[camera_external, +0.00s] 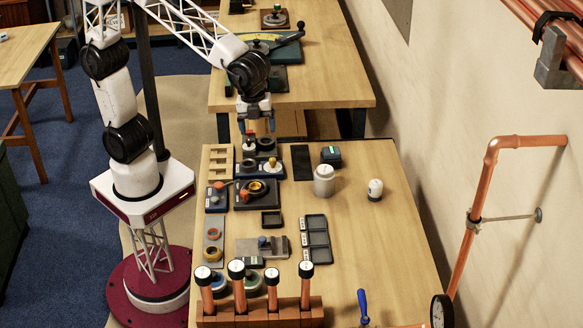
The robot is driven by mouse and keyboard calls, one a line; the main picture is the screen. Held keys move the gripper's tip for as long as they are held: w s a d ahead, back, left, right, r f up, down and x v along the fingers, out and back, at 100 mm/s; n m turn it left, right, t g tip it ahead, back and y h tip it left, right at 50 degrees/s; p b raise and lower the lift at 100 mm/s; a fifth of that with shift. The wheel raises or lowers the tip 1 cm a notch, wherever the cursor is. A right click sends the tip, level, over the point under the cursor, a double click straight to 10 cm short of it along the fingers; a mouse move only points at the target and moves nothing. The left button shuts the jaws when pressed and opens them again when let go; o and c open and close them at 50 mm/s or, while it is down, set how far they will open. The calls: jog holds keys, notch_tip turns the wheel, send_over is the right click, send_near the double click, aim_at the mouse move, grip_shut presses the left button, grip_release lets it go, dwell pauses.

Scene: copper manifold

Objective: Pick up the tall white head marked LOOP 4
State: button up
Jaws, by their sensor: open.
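A taller white cylinder with a small knob on top (324,181) stands upright right of the table's middle. A smaller white head with a dark band (375,190) stands to its right. No LOOP 4 marking is readable on either, so I cannot tell by label which is the named head. My gripper (257,127) is open and points down near the table's far left edge, above a group of small fittings. It is apart from both white pieces, to their left and farther back.
Copper posts with black, white-topped caps stand in a wooden rack (262,313) at the front. Black trays (315,238) lie mid-table. A dark device (331,155) sits behind the white cylinder. A blue-handled tool (363,305) is front right. The table's right side is mostly clear.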

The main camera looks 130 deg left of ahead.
jog(key=w+a+f+m, duration=0.3)
jog(key=w+a, duration=0.2)
jog(key=w, duration=0.3)
jog(key=w+a+f+m, duration=0.2)
jog(key=w+a+f, duration=0.1)
jog(key=w+a, duration=0.35)
jog(key=m+g, duration=0.1)
jog(key=m, duration=0.5)
send_near(376, 183)
jog(key=f, duration=0.5)
jog(key=shift+w+a+f, duration=0.1)
jog(key=shift+w+a, duration=0.1)
jog(key=shift+f, duration=1.3)
jog(key=shift+s+f, duration=0.15)
jog(key=shift+f, duration=2.45)
